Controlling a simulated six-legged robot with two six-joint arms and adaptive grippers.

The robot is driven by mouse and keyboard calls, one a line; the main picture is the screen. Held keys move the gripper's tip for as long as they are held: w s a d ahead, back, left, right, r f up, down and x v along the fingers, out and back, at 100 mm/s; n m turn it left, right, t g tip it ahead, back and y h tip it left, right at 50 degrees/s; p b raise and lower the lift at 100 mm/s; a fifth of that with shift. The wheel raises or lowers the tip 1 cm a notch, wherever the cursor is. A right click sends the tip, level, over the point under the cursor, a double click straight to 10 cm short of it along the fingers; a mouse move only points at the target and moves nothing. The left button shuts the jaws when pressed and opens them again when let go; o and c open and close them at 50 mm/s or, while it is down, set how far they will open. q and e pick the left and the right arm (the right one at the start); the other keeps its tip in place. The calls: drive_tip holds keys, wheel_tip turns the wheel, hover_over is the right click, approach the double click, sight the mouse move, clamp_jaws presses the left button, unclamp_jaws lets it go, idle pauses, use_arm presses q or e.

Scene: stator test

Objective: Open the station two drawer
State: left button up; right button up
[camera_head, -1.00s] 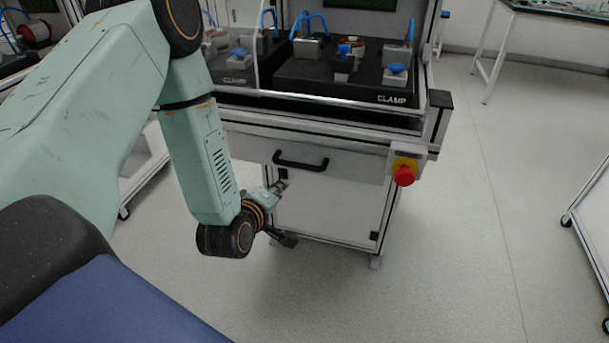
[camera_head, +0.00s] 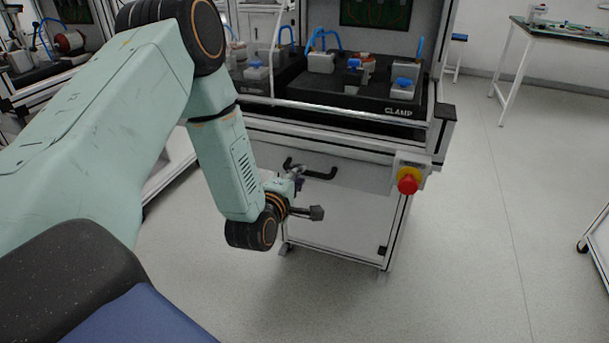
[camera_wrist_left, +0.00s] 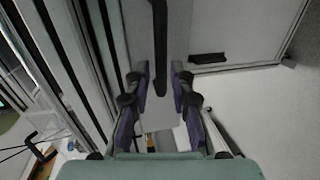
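The station's drawer (camera_head: 358,176) is a grey front panel below the worktop, and it looks closed. Its black bar handle (camera_head: 322,176) is partly hidden behind my left gripper (camera_head: 297,176), which is at the handle's left part. In the left wrist view, the handle (camera_wrist_left: 160,45) runs as a dark vertical bar into the gap between the two fingertips of my left gripper (camera_wrist_left: 161,78). The fingers stand apart on either side of it, with visible gaps, so the gripper is open. My right gripper is in neither view.
A red emergency stop button (camera_head: 408,184) on a yellow base sticks out right of the drawer. Black clamp fixtures (camera_head: 350,99) stand on the worktop above. A table (camera_head: 560,30) stands at the back right.

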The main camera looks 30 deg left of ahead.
use_arm(q)
drive_tip(key=x, duration=0.3)
drive_tip(key=shift+w+a+f+b, duration=0.1)
drive_tip(key=shift+a+f+b, duration=0.05)
drive_tip(key=shift+b, duration=0.25)
drive_tip(key=shift+w, duration=0.4)
drive_tip(key=shift+s, duration=0.15)
drive_tip(key=shift+c, duration=0.3)
clamp_jaws()
